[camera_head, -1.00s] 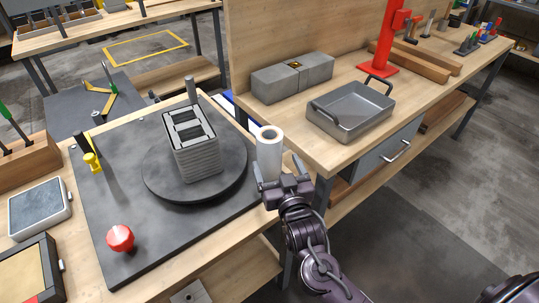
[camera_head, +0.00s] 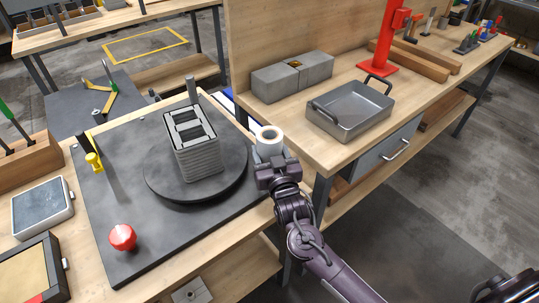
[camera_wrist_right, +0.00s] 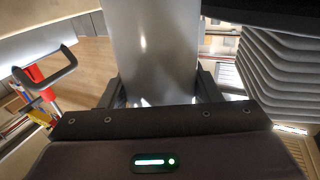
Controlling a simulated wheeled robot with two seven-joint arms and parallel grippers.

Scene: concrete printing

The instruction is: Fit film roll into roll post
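The white film roll (camera_head: 269,141) stands upright by the right edge of the near table, its hollow top end facing up. My right gripper (camera_head: 277,172) is at the roll and hides its lower part in the head view. In the right wrist view the shiny roll (camera_wrist_right: 154,45) fills the space between the two fingers, one close on each side; whether they press on it I cannot tell. A grey upright post (camera_head: 191,90) stands at the back of the dark plate; I cannot tell if it is the roll post. What is under the roll is hidden.
A layered grey block (camera_head: 197,165) stands on the round turntable (camera_head: 160,190), left of the roll. A red button (camera_head: 122,237) sits on the plate's near corner.

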